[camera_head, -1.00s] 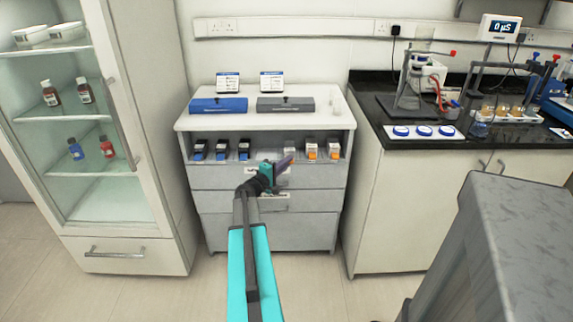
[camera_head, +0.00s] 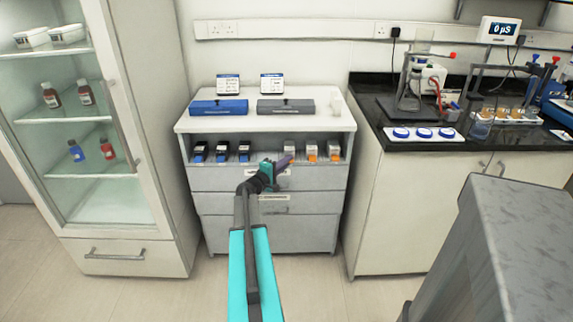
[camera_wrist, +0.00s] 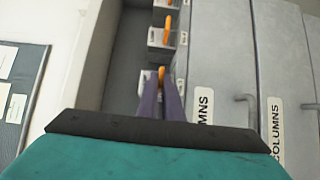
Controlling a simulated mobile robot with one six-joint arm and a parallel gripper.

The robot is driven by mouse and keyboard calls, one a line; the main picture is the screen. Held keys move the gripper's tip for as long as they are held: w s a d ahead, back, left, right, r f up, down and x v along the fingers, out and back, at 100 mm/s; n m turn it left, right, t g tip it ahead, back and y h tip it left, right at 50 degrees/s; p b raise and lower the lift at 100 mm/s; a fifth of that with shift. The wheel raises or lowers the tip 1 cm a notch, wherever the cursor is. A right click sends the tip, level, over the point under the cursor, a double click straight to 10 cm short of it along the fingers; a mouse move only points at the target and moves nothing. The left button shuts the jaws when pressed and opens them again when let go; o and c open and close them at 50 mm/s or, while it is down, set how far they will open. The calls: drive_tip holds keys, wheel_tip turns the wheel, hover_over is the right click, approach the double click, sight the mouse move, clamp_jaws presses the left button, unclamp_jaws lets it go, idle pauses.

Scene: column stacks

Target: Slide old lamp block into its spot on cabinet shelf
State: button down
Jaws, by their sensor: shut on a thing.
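My gripper (camera_head: 287,161) is at the front of the cabinet shelf (camera_head: 267,155), right of the middle. Its purple fingers are shut on the orange tab (camera_wrist: 161,72) of a pale block. I take this block (camera_head: 290,147) to be the old lamp block. It stands in line with two similar orange-tabbed blocks to its right. In the wrist view the block (camera_wrist: 146,77) is partly hidden behind the fingers (camera_wrist: 161,95). I cannot tell how far into its spot it sits.
Two pale blocks (camera_head: 311,151) (camera_head: 334,149) stand to the right on the shelf. Several blue-fronted dark blocks (camera_head: 222,150) stand to the left. Closed drawers (camera_head: 225,203) are below. A blue case (camera_head: 218,106) and a grey case (camera_head: 285,105) lie on top.

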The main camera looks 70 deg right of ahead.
idle(0.3)
drive_tip(key=c, duration=1.8)
unclamp_jaws()
drive_tip(key=shift+c, duration=0.2)
drive_tip(key=shift+a, duration=0.15)
drive_tip(key=b+v, duration=0.1)
drive_tip(key=v, duration=1.2)
drive_tip(key=shift+a+b, duration=0.3)
